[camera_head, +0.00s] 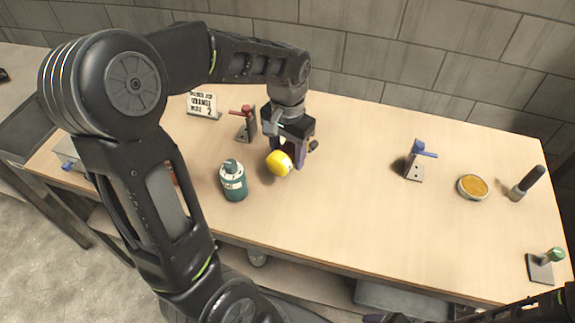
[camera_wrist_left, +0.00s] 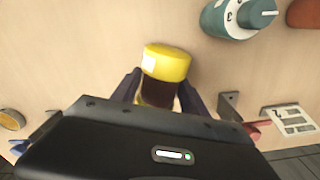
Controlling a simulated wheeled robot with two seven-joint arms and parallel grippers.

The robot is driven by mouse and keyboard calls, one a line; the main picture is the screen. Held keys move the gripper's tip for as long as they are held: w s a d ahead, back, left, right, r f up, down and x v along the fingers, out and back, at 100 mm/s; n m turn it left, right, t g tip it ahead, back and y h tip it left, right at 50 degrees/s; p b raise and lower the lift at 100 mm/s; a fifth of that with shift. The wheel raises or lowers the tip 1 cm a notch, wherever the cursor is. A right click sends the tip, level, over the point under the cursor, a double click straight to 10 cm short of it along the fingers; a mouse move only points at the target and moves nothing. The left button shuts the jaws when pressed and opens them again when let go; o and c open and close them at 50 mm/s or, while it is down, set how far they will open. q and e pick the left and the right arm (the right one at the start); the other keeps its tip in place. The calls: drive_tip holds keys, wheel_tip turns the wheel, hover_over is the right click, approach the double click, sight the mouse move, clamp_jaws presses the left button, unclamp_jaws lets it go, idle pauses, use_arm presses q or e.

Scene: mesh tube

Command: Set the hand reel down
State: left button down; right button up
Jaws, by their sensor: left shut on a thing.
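The hand reel is most likely the yellow round thing (camera_head: 279,162) with a darker body, in the middle left of the table in the head view. My left gripper (camera_head: 290,153) points down and is shut on it. In the left wrist view the reel's yellow end (camera_wrist_left: 166,63), with a white label, sticks out between the two fingers (camera_wrist_left: 160,90), and its brown part is between them. The reel is close to the tabletop; I cannot tell if it touches.
A blue-handled stand (camera_head: 416,160), an orange-topped tin (camera_head: 472,187) and a dark-handled tool (camera_head: 526,183) are right. The table's (camera_head: 350,215) front middle is clear.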

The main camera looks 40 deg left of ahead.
use_arm(q)
drive_tip(key=shift+r, duration=1.2)
drive_tip(key=w+d+f, duration=0.1)
drive_tip(key=w+d, duration=0.2)
drive_tip(key=d, duration=0.1)
drive_tip(key=w+d+f, duration=0.1)
drive_tip(key=w+d, duration=0.3)
drive_tip(key=w+d+f, duration=0.1)
drive_tip(key=w+d, duration=0.3)
drive_tip(key=shift+d+f, duration=0.2)
drive_tip(key=shift+f, duration=0.15)
